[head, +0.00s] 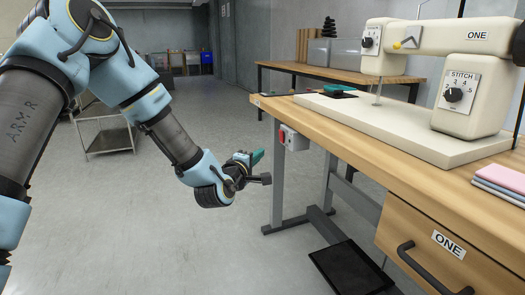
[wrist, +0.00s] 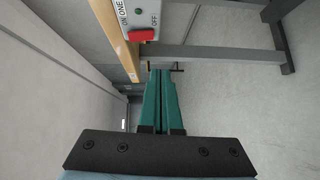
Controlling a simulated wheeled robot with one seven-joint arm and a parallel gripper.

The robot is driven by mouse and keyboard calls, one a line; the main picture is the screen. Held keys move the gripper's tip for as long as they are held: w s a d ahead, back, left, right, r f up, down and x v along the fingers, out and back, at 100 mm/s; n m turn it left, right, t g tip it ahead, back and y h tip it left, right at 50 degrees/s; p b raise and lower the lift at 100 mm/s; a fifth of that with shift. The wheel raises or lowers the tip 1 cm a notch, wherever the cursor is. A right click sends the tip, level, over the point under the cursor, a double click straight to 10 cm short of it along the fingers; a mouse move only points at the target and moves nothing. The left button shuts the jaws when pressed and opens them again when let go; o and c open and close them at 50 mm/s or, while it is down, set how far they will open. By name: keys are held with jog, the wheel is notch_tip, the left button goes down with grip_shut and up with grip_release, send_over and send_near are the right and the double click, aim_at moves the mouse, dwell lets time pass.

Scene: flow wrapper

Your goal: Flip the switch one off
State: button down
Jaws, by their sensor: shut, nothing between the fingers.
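The switch labelled ONE is a light box (head: 294,139) under the left end of the sewing table, with a red part on its left face.
The wooden table (head: 345,135) carries a cream sewing machine (head: 465,92) marked ONE and folded cloths (head: 503,180). A drawer (head: 440,240) marked ONE is below. A grey table leg (head: 277,180) and black pedal (head: 350,270) stand near.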

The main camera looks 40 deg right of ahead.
jog(key=v, duration=0.6)
jog(key=shift+f, duration=0.45)
jog(key=w+a+f+m+y, duration=0.15)
jog(key=w+a+y, duration=0.25)
jog(key=a, duration=0.5)
jog(key=w+a+f+m+y, duration=0.1)
jog(key=w+a+m+y, duration=0.2)
jog(key=a, duration=0.6)
jog(key=w+a+f+y, duration=0.2)
jog(key=w+a+y, duration=0.3)
jog(key=a, duration=0.5)
jog(key=s+a+r+g+y, duration=0.25)
jog(key=s+a, duration=0.25)
jog(key=a, duration=0.6)
jog(key=s+a+r+g+y, duration=0.1)
jog(key=s+a+g, duration=0.25)
jog(key=a, duration=0.75)
notch_tip(320, 180, up, 29)
jog(key=s+p, duration=0.1)
jog(key=p, duration=2.8)
jog(key=shift+m+t+p, duration=0.35)
jog(key=shift+t, duration=0.05)
